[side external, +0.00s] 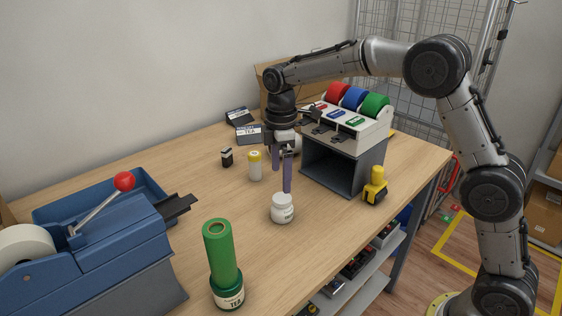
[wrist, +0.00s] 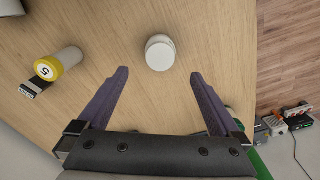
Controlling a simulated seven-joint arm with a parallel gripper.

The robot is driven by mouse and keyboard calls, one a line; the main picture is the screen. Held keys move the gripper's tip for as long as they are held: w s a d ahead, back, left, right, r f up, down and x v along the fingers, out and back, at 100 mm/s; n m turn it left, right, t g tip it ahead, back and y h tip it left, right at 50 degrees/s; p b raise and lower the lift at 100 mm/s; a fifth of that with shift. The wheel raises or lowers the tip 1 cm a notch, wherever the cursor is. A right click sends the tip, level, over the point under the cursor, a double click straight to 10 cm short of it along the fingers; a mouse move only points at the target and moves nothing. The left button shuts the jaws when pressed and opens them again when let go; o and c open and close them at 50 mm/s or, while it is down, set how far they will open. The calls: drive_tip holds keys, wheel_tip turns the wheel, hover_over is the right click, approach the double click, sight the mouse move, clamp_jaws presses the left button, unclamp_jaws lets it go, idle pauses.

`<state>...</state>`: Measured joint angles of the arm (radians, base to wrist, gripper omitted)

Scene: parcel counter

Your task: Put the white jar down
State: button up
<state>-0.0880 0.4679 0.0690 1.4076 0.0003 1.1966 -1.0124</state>
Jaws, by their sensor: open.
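The white jar (side external: 282,209) stands upright on the wooden table (side external: 190,185), near its front edge. In the wrist view the jar (wrist: 160,52) sits ahead of the fingertips, about midway between their lines, with bare table around it. My gripper (side external: 281,181) is open and empty, pointing down just behind the jar in the side view. In the wrist view its two purple fingers (wrist: 160,73) are spread wide and neither touches the jar.
A white bottle with a yellow cap (side external: 255,166) and a small black item (side external: 227,157) stand left of my gripper. A tape rack (side external: 345,128) on a grey box and a yellow tool (side external: 375,188) are right. A green tube (side external: 221,255) and blue dispenser (side external: 105,245) stand front left.

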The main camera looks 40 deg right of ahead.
drive_tip(key=s+d+r+m+t, duration=0.25)
drive_tip(key=s+r, duration=0.25)
drive_tip(key=s, duration=0.3)
drive_tip(key=s+d+r+m+t, duration=0.1)
drive_tip(key=s+r+m, duration=0.4)
drive_tip(key=s, duration=0.4)
drive_tip(key=s+f+m+t, duration=0.1)
drive_tip(key=s+f+m, duration=0.1)
drive_tip(key=s, duration=0.5)
drive_tip(key=s+f+m+t, duration=0.1)
drive_tip(key=s+m, duration=0.2)
drive_tip(key=s, duration=0.4)
drive_tip(key=shift+s+d+f, duration=0.4)
